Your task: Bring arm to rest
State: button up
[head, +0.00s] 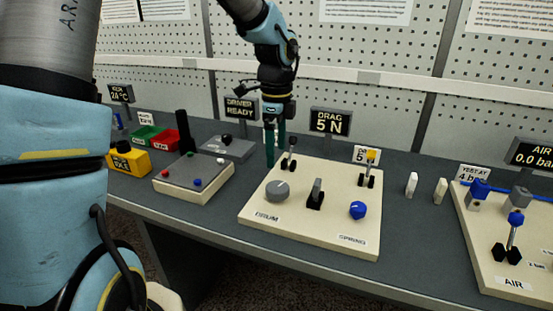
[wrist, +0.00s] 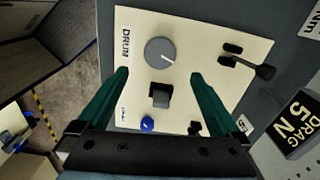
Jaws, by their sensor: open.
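My gripper (head: 275,145) points down above the back edge of the cream drum-and-spring panel (head: 335,238). Its green fingers are apart with nothing between them in the wrist view (wrist: 158,82). In the wrist view the grey knob (wrist: 160,52) lies beyond the fingertips. I cannot tell the exact height of the fingers above the panel.
A grey-topped button box (head: 195,178), a yellow box (head: 130,160) and red and green bins stand at the left. The air panel (head: 500,250) is at the right. Signs, including the drag display (head: 331,121), stand behind. A perforated wall (head: 390,50) closes the back.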

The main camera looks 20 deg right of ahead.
dwell(0.4)
jog(key=s+a+n, duration=0.2)
jog(key=a+n, duration=1)
jog(key=a, duration=0.2)
jog(key=s+a+f+n+t, duration=0.1)
jog(key=s+a+n, duration=0.1)
jog(key=a+n, duration=1)
jog(key=a, duration=0.3)
jog(key=shift+a+f+t, duration=0.3)
